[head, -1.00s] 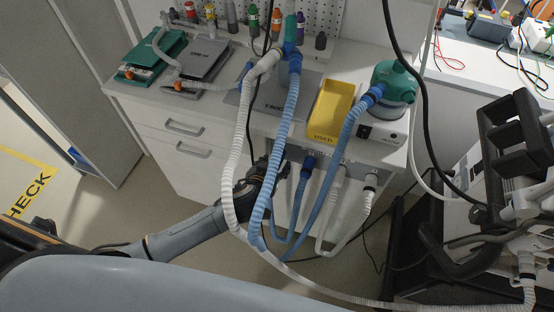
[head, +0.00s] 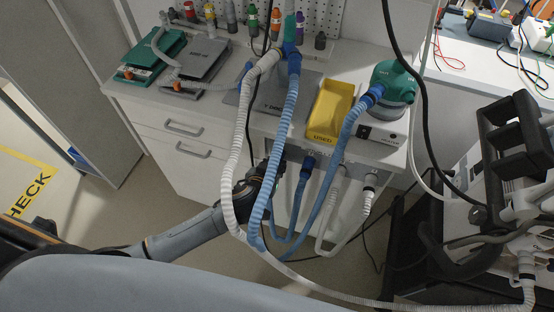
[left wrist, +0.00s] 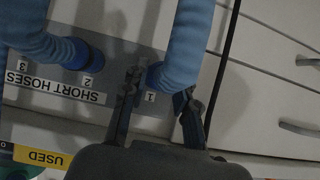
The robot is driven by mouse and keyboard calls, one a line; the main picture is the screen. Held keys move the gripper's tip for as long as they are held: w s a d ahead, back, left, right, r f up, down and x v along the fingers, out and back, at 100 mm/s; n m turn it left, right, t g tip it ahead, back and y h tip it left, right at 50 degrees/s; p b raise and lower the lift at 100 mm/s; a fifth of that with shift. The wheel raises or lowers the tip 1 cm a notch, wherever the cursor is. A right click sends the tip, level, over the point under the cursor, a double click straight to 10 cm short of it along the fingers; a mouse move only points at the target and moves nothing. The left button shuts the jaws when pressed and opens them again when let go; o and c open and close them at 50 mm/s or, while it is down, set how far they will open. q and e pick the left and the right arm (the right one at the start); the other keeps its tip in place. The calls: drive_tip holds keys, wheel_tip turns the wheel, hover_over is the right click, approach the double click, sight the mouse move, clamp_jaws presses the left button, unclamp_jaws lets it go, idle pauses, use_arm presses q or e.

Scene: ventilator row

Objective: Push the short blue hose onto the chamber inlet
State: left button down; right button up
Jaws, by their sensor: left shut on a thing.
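The short blue hose (head: 303,195) hangs in a U below the bench front; its dark blue cuff (head: 309,161) is at the slot marked 2. In the left wrist view, my left gripper (left wrist: 158,100) is shut around a light blue hose end (left wrist: 178,62) by the slot marked 1. Whether that end still touches the holder is hidden. In the head view, my left gripper (head: 272,168) is partly behind the long hoses. The teal-topped chamber (head: 394,82) sits on its heater base; a blue hose joins its left side.
A long light blue hose (head: 277,150) and a white hose (head: 238,150) hang in front of my left gripper. A yellow tray (head: 331,105) stands left of the heater (head: 383,130). A white short hose (head: 325,225) hangs right of the blue one. A black cable crosses near the chamber.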

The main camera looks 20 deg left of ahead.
use_arm(q)
drive_tip(key=shift+s, duration=0.2)
drive_tip(key=shift+s+p, duration=0.4)
drive_tip(key=shift+s, duration=2.1)
